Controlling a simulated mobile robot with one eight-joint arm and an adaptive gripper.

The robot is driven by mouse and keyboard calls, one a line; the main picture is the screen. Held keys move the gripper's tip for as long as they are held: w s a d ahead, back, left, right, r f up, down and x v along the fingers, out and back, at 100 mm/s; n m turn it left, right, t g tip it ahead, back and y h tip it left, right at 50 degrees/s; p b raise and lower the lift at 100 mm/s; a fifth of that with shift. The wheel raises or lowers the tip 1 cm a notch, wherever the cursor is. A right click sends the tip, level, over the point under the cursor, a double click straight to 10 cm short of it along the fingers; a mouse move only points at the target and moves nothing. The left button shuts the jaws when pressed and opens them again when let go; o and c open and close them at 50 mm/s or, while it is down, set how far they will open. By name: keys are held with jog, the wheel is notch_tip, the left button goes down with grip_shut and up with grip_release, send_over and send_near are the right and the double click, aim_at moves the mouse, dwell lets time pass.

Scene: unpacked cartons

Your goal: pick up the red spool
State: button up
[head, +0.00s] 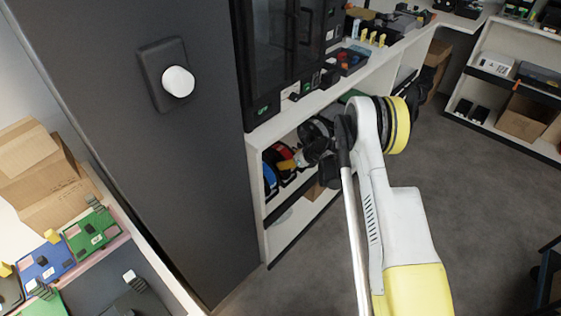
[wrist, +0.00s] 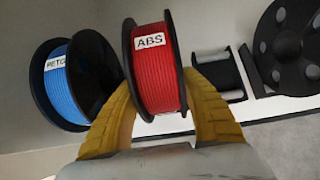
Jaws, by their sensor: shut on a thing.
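The red spool (wrist: 158,85) has black flanges and a white "ABS" label. In the wrist view it stands slightly tilted between the two yellow fingers of my gripper (wrist: 158,95), one at each flange. The gripper is shut on it. In the head view my arm reaches to the white shelf unit, and its dark wrist parts hide much of the spools there. I cannot tell from these views whether the spool is clear of the shelf.
A blue spool (wrist: 66,85) labelled "PETG" is close on the left, beside a dark flange. A black spool (wrist: 218,76) and a large black reel (wrist: 288,45) are on the right. The white shelf (head: 256,160) adjoins a tall dark cabinet (head: 190,170). Grey floor (head: 470,210) is open on the right.

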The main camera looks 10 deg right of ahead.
aim_at(285, 153)
jog(key=shift+r+p, duration=0.3)
jog(key=shift+r, duration=0.1)
notch_tip(285, 153, up, 3)
jog(key=shift+r+p, duration=0.15)
jog(key=shift+p, duration=0.9)
jog(key=s+d+b, duration=0.2)
jog(key=s+d, duration=0.8)
jog(key=s, duration=0.4)
jog(key=shift+s+d+f+b, duration=0.2)
jog(key=shift+d+f+b, duration=0.1)
jog(key=shift+b, duration=0.05)
jog(key=shift+r, duration=0.1)
